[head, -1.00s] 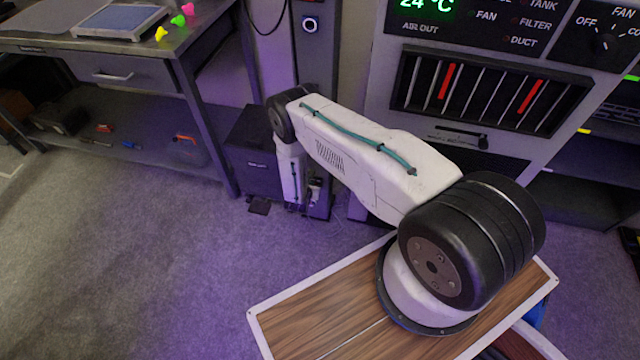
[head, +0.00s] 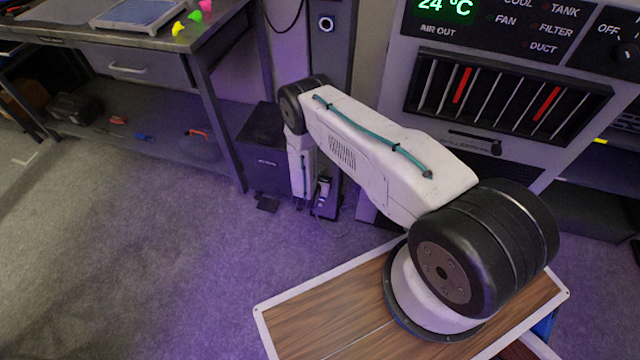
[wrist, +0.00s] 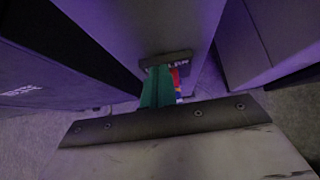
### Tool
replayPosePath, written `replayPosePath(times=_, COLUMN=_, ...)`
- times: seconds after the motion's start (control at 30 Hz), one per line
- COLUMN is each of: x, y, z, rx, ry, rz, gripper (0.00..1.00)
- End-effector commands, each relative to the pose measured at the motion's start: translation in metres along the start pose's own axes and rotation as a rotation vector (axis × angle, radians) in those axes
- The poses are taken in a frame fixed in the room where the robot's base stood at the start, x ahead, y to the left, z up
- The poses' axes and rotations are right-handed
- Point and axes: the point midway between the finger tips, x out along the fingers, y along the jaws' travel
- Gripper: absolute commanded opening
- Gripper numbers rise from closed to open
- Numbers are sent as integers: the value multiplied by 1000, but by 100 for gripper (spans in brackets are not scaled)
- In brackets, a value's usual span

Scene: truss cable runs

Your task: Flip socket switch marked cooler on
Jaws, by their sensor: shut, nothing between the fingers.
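My gripper shows in the wrist view as two green fingers (wrist: 159,73), shut together with nothing between them. The fingertips are close to a small dark label plate (wrist: 166,60) on a grey upright face; its white letters are partly covered and I cannot read them fully. Small red, yellow and blue parts (wrist: 177,82) show just right of the fingers, mostly hidden. In the head view my forearm hangs down in front of the foot of a grey post (head: 328,70). A small pale fitting (head: 324,187) shows low beside it. I cannot make out the cooler switch or its position.
A dark cabinet (head: 262,160) stands close left of my forearm; its side is also near in the wrist view (wrist: 60,60). The air unit (head: 500,90) with its vent and display stands to the right. A workbench (head: 140,70) is at left. Carpet in front is clear.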

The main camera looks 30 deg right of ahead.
Motion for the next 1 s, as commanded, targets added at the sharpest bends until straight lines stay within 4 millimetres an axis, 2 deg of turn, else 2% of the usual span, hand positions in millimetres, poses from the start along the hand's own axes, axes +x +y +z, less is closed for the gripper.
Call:
replayPosePath(times=0.03, x=-4, y=5, z=1, rx=1, ry=-4, rz=5, gripper=0)
replayPosePath(times=0.2, x=-30, y=8, z=-18, rx=-9, ry=10, rz=4, gripper=0)
replayPosePath(times=0.4, x=-80, y=6, z=-16, rx=-11, ry=12, rz=3, gripper=0)
replayPosePath(times=0.6, x=-113, y=5, z=-15, rx=-10, ry=15, rz=2, gripper=0)
replayPosePath(times=0.8, x=-125, y=4, z=-14, rx=-8, ry=14, rz=0, gripper=0)
replayPosePath(times=1.0, x=-126, y=3, z=-14, rx=-9, ry=15, rz=-1, gripper=0)
